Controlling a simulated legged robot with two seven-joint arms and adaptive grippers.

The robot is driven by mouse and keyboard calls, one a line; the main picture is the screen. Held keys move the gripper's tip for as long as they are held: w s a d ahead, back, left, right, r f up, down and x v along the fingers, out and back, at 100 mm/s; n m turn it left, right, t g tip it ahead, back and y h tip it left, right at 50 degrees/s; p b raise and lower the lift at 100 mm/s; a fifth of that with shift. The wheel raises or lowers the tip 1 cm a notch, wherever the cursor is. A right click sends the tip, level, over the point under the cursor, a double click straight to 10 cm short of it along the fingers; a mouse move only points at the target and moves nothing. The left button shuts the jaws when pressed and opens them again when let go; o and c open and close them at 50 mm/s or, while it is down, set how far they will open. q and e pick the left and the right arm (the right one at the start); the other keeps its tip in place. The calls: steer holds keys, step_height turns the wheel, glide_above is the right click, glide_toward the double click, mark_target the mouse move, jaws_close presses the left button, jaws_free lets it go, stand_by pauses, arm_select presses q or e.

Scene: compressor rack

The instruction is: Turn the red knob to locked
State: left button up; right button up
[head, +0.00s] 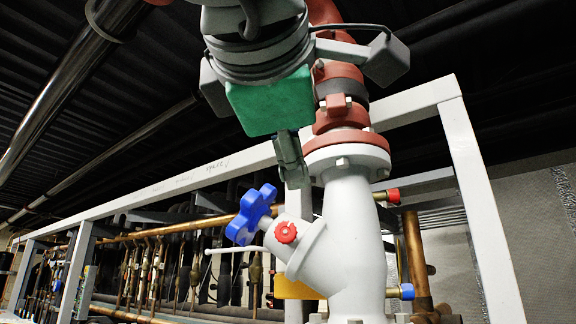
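The red knob (286,232) is a small round knob on the front of the white valve body (345,240), right of and a little below a larger blue handwheel (251,213). A gripper with a green block and grey finger parts (294,178) hangs down from the top, left of centre; by its slant I take it as my left. Its tip is above the red knob and apart from it in the picture. The fingers are seen edge-on and overlap, so their opening cannot be judged. My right gripper is not in view. I cannot read the knob's lock position.
A red flanged pipe (340,115) rises from the valve behind the gripper. Red-capped (393,195) and blue-capped (407,292) stubs stick out right. A white frame (480,200) surrounds the valve. Copper pipes (130,315) run behind at left.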

arm_select(q)
steer(key=shift+s+a, duration=0.25)
steer(key=shift+s, duration=0.35)
steer(key=shift+s+a, duration=0.25)
steer(key=shift+s, duration=0.35)
steer(key=shift+d, duration=0.15)
steer(key=shift+w, duration=0.1)
